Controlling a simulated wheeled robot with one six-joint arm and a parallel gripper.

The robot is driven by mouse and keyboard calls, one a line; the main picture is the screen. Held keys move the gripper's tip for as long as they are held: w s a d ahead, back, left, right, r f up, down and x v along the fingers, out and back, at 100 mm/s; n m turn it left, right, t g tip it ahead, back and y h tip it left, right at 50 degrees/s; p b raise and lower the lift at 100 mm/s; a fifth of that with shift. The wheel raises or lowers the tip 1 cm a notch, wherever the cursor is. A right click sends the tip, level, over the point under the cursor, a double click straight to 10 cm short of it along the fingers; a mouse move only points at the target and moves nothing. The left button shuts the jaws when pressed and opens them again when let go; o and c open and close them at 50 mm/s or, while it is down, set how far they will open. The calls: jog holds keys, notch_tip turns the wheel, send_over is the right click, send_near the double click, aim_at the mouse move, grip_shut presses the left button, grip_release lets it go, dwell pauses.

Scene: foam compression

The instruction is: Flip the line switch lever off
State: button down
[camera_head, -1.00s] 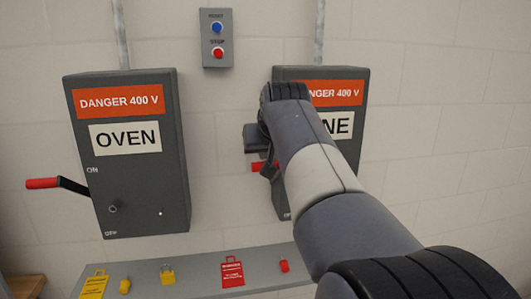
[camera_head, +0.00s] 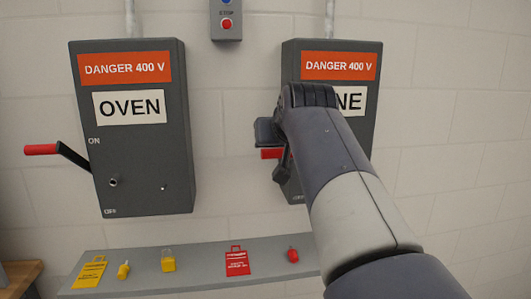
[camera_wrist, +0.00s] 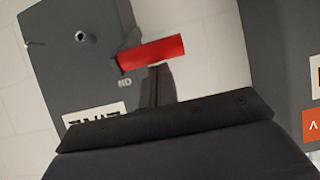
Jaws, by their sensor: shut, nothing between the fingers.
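The line switch box (camera_head: 297,60) is grey and hangs on the wall at right in the head view. My arm covers part of its label, leaving "NE" showing. Its red lever handle (camera_head: 271,153) sticks out at the box's left side, partly hidden. The wrist view, which sees the box upside down, shows the red handle (camera_wrist: 152,52) near the "ON" mark. My gripper (camera_wrist: 163,78) is shut and empty, its dark fingers against or very near the handle. In the head view it is a dark shape just above the handle; contact cannot be told for sure.
The oven switch box (camera_head: 150,195) hangs to the left, its red-handled lever (camera_head: 41,149) pointing left and slightly up. A button box (camera_head: 226,8) is above. A grey shelf (camera_head: 200,267) below holds yellow and red tags and padlocks. The wall between the boxes is clear.

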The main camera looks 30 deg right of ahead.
notch_tip(320, 180, down, 21)
jog(key=t+h+b, duration=0.2)
jog(key=t+b, duration=0.5)
jog(key=b, duration=2.6)
jog(key=shift+f, duration=0.25)
jog(key=shift+r, duration=0.15)
